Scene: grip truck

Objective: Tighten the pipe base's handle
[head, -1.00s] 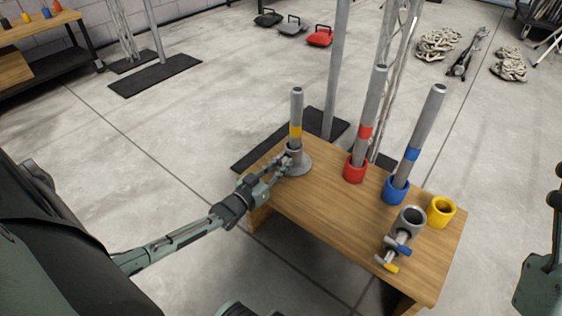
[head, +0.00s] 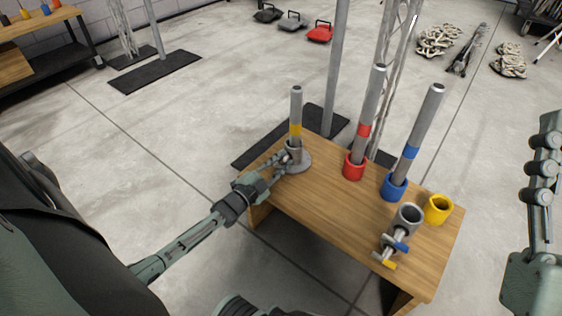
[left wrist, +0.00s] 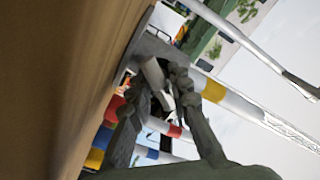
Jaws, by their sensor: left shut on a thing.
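The pipe base (head: 297,163) is a grey round flange with a short collar, at the table's far left corner. A grey pipe with a yellow band (head: 296,130) stands upright in it. My left gripper (head: 283,160) is at the collar's near left side, low over the tabletop. In the left wrist view its dark fingers (left wrist: 160,97) are closed around a pale metal piece (left wrist: 155,73) beside the base, which I take to be the handle. The fingers hide most of the handle, so its angle cannot be told. My right gripper is out of view.
On the wooden table (head: 310,204) stand a red cup (head: 354,167) and a blue cup (head: 394,187) with leaning banded pipes, a yellow cup (head: 438,209), and a grey clamp piece (head: 407,218) with blue and yellow handles. A metal post (head: 335,70) rises behind the table.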

